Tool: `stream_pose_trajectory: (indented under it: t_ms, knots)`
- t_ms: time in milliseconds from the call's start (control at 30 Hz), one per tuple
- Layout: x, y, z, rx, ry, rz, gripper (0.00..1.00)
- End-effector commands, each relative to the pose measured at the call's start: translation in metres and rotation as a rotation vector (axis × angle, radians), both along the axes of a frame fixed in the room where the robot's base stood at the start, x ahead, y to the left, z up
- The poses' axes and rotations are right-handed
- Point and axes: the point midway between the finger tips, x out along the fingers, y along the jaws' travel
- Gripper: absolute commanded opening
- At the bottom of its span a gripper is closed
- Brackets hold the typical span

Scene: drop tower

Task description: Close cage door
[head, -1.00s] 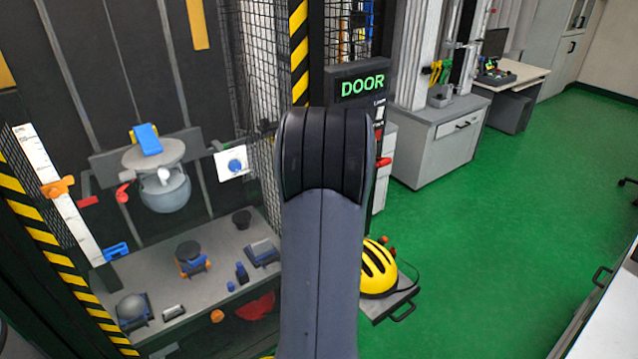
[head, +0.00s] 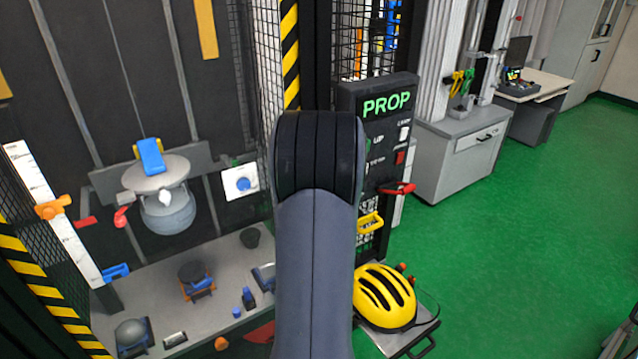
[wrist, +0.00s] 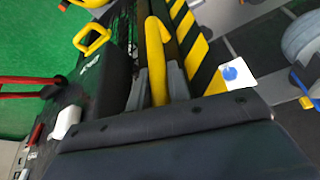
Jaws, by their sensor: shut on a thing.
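My gripper (wrist: 158,88) is in the wrist view, with its two grey fingers shut on an upright yellow handle (wrist: 158,50). The handle sits close beside a black-and-yellow striped post (wrist: 190,38). In the head view my arm hides my gripper and this handle. The cage's black mesh (head: 258,50) and striped post (head: 289,55) show behind the arm. Whether the cage door is fully against its frame cannot be told. The control panel (head: 387,135) right of the arm has a lit display (head: 387,104) reading PROP.
A yellow looped handle (head: 371,222) and a red lever (head: 397,188) stick out at the panel. A yellow helmet (head: 384,297) rests on a low grey tray (head: 418,338). The tower's grey base plate (head: 222,262) carries several small parts.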

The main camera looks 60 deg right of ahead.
Motion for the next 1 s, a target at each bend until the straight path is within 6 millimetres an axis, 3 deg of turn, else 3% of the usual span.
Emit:
stream_pose_trajectory:
  t_ms: [100, 133, 367, 667, 1000]
  knots:
    - [0.008, -0.002, 0.006, -0.016, -0.022, 0.0, 0.0]
    - [0.008, -0.002, 0.006, -0.017, -0.023, 0.0, 0.21]
    - [0.006, -0.002, 0.005, -0.013, -0.017, 0.0, 0.4]
    - [0.003, -0.001, 0.007, -0.012, -0.014, 0.0, 0.4]
    - [-0.014, 0.014, 0.062, -0.015, -0.016, 0.0, 0.4]
